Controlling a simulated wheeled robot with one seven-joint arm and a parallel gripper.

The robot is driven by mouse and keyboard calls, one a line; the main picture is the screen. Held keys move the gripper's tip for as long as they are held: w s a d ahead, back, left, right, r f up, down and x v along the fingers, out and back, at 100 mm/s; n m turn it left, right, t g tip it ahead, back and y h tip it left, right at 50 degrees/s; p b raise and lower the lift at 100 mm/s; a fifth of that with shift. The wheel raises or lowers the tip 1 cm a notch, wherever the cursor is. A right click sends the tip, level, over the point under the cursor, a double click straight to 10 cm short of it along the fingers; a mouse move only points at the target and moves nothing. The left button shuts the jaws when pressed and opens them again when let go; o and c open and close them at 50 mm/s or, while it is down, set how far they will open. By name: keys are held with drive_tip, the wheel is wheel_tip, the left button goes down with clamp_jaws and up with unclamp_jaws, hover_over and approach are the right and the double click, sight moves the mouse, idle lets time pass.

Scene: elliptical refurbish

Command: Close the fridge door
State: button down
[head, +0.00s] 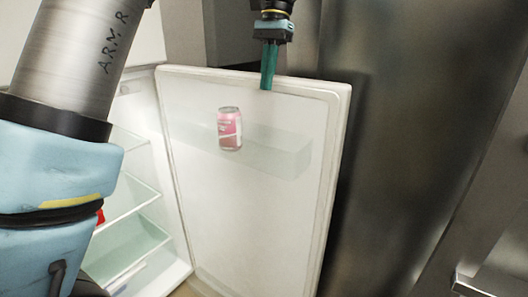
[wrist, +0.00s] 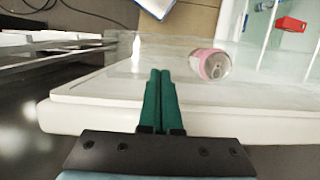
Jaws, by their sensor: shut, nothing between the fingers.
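The fridge door (head: 250,210) stands open in the head view, hinged at its left side, with its white inner face towards me. A clear shelf on it holds a pink can (head: 229,129). My gripper (head: 267,86) is shut and empty, pointing down at the door's top edge, right of the can. In the wrist view the shut green fingers (wrist: 160,75) reach over the white door edge (wrist: 90,115), with the can (wrist: 210,65) to their right. I cannot tell whether the fingers touch the door.
The open fridge interior (head: 125,220) with glass shelves lies left of the door. A red item (wrist: 290,25) is inside it. A dark metal panel (head: 410,150) stands to the right behind the door. A handle (head: 470,287) shows at the lower right.

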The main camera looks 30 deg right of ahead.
sight(255, 152)
drive_tip(key=p+x, duration=0.2)
drive_tip(key=x, duration=1.5)
drive_tip(key=shift+a+f, duration=0.2)
drive_tip(key=shift+f, duration=0.15)
